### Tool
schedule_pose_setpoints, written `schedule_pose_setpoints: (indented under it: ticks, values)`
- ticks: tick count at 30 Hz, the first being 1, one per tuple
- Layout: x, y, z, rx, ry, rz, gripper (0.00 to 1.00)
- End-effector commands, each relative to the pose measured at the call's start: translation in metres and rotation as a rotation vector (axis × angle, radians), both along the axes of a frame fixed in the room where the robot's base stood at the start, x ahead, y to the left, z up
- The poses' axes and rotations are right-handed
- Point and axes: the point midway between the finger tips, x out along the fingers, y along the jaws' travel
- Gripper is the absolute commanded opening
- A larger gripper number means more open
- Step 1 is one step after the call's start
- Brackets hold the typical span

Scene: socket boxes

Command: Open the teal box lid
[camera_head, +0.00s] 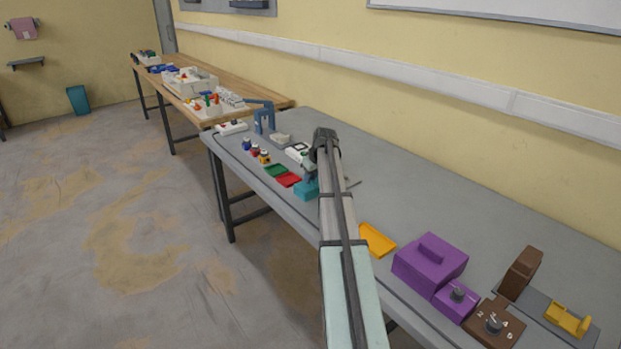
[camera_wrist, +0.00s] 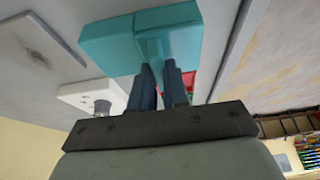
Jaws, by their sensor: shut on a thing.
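The teal box (camera_head: 306,191) sits near the front edge of the grey table, partly hidden by my arm in the head view. It also fills the upper middle of the wrist view (camera_wrist: 110,45). My gripper (camera_head: 311,172) is at the box. In the wrist view its two dark fingers (camera_wrist: 163,82) are close together around a teal part (camera_wrist: 160,48) that looks like the lid's handle. I cannot tell whether the lid is raised.
Red (camera_head: 288,180) and green (camera_head: 275,170) trays lie left of the teal box, with small jars (camera_head: 264,157) beyond. A white box (camera_head: 297,151) stands behind. An orange tray (camera_head: 377,240) and a purple box (camera_head: 430,262) are to the right. The table's back middle is mostly clear.

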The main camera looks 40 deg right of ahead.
Motion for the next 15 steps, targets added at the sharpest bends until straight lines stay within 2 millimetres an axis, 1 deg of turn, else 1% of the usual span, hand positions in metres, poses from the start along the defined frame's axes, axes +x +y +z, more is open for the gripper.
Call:
schedule_pose_setpoints:
  ticks: [9, 11, 14, 15]
  values:
    - [0.000, -0.002, -0.002, 0.001, 0.004, -0.001, 0.00]
    - [0.000, -0.008, -0.002, 0.001, 0.004, -0.001, 0.00]
    - [0.001, -0.026, -0.002, 0.001, 0.005, -0.002, 0.00]
    - [0.001, -0.035, -0.002, 0.001, 0.005, -0.003, 0.00]
